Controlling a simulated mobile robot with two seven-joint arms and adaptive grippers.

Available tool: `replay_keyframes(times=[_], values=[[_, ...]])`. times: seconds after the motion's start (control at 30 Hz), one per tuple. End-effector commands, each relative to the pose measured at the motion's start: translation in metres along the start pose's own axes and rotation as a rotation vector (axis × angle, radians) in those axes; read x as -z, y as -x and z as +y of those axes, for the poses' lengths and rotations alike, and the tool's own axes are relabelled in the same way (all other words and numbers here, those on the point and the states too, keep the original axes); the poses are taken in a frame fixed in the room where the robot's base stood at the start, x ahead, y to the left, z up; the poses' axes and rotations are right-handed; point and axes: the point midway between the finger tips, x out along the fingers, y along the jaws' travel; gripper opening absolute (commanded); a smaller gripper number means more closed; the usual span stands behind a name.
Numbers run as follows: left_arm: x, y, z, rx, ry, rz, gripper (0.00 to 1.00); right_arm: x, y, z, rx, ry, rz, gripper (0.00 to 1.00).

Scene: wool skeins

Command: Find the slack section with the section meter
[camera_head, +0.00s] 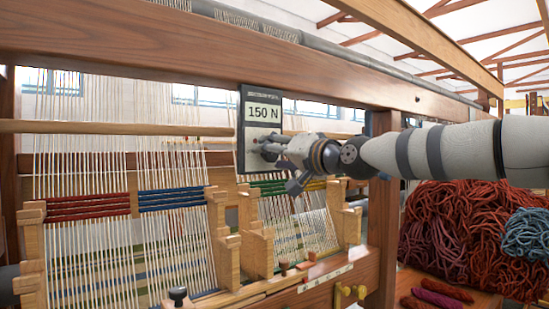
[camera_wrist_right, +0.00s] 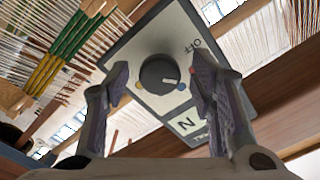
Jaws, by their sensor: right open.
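The section meter (camera_head: 262,113) is a dark-framed panel on the loom's wooden beam, and its display reads 150 N. My right gripper (camera_head: 268,150) is at the lower part of the meter. In the wrist view its open fingers (camera_wrist_right: 160,85) stand on either side of the knob; I cannot tell whether they touch it. Warp sections with red (camera_head: 88,206), blue (camera_head: 172,198) and green-yellow (camera_head: 277,187) bands hang below the beam. My left gripper is out of view.
Wooden posts (camera_head: 258,250) separate the warp sections. A front rail with a small label strip (camera_head: 325,278) runs below them. A large heap of red-brown wool (camera_head: 465,235) and a blue skein (camera_head: 527,234) lie at the right, with smaller skeins (camera_head: 442,290) in front.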

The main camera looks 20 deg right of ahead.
Motion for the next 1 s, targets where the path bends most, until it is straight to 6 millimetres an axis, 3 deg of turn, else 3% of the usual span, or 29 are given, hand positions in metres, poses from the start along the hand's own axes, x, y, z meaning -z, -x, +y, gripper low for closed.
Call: replay_keyframes(times=[0.07,0.2,0.3,0.67,1.0], values=[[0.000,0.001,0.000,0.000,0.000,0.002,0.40,0.001,0.001,-0.001,0.001,0.000,0.001,0.51],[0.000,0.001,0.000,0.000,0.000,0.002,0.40,0.001,0.001,-0.001,0.000,0.000,0.001,0.19],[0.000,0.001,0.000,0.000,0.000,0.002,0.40,0.001,0.001,-0.001,0.000,0.000,0.001,0.03],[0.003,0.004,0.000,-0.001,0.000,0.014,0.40,0.002,0.001,-0.001,0.001,-0.062,0.002,0.03],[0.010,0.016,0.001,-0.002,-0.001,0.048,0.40,0.002,0.002,-0.003,0.003,-0.311,0.002,0.03]])
